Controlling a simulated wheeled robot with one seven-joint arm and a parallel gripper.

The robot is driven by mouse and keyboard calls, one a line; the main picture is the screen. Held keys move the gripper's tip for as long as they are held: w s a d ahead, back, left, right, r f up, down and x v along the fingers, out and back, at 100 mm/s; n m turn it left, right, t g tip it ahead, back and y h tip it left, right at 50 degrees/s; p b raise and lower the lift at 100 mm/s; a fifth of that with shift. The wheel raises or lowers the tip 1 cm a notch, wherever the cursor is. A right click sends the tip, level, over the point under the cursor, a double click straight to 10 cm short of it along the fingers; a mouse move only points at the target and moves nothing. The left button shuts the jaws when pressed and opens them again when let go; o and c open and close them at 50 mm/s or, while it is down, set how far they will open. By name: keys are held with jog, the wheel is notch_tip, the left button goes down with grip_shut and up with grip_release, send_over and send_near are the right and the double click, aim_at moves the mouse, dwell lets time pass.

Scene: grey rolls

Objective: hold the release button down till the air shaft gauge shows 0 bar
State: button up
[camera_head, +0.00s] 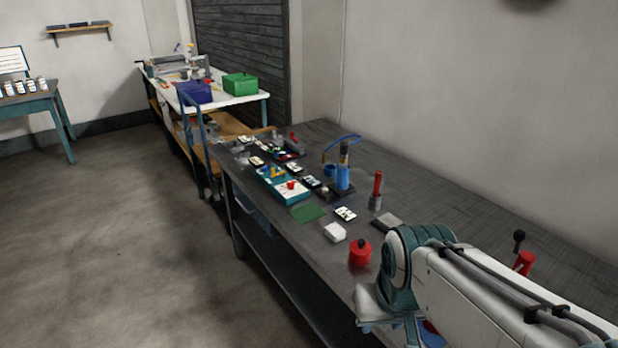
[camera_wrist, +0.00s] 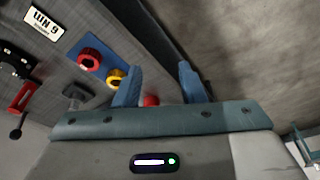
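In the wrist view my gripper (camera_wrist: 160,67) has its two blue fingers spread apart, with nothing held between the tips. A red round piece (camera_wrist: 151,100) shows low between the fingers, partly hidden by the gripper body. A blue plate (camera_wrist: 88,43) beside the left finger bears a red ring-shaped part (camera_wrist: 90,58) and a yellow one (camera_wrist: 115,78). I cannot tell which part is the release button. No gauge reading can be made out in either view. In the head view my arm hides most of the gripper and the bench beneath it.
The dark bench (camera_head: 450,210) holds a red knobbed piece (camera_head: 360,252), a white block (camera_head: 334,232) and a blue cylinder (camera_head: 343,178). A red lever (camera_head: 524,262) stands behind my arm; it also shows in the wrist view (camera_wrist: 22,97).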

grip_shut()
dwell(1.8)
